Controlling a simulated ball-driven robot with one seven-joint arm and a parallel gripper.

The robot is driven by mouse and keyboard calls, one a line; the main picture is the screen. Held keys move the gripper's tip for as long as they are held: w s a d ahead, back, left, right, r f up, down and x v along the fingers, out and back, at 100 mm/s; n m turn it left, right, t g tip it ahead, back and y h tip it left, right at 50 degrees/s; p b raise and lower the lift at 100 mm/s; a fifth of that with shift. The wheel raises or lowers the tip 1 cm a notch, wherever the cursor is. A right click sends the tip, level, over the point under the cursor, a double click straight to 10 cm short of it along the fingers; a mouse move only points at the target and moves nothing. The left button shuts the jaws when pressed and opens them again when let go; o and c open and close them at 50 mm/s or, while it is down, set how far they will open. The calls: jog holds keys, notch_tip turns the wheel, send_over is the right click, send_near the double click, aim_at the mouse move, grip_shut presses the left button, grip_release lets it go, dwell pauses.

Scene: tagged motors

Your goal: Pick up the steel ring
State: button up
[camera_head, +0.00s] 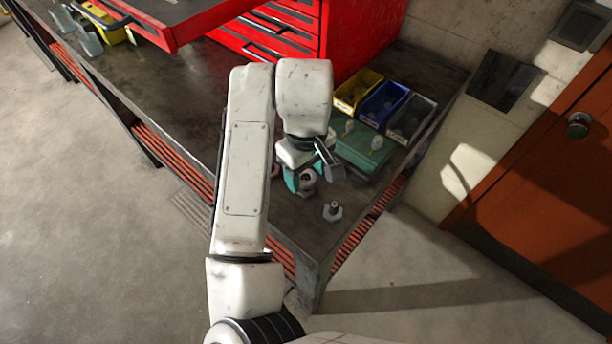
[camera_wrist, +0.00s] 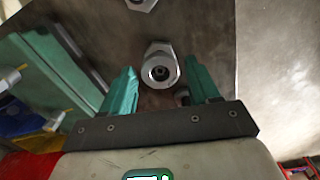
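A steel ring (camera_head: 308,181) shows beside my gripper's teal finger in the head view. In the wrist view the ring (camera_wrist: 161,69) appears round and bright, with a dark centre, and seems to sit on a hexagonal metal base. It lies between the lines of my two fingers, near the tips. My gripper (camera_wrist: 162,67) is open, with a wide gap between its teal fingers and no visible contact with the ring. In the head view my gripper (camera_head: 308,168) points down at the bench; the arm hides part of it. The exact height gap cannot be told.
A second hex base with a post (camera_head: 333,211) stands nearer the bench corner. A red tool chest (camera_head: 362,40) is behind. A small dark part (camera_wrist: 182,96) is partly hidden.

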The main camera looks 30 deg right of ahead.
aim_at(307, 182)
jog(key=c, duration=0.8)
jog(key=shift+r, duration=0.55)
jog(key=r, duration=0.3)
jog(key=shift+s+a+r, duration=0.1)
jog(key=shift+s, duration=0.15)
jog(key=shift+s+r+p, duration=3.15)
jog(key=shift+s+r, duration=3.6)
jog(key=shift+r, duration=0.15)
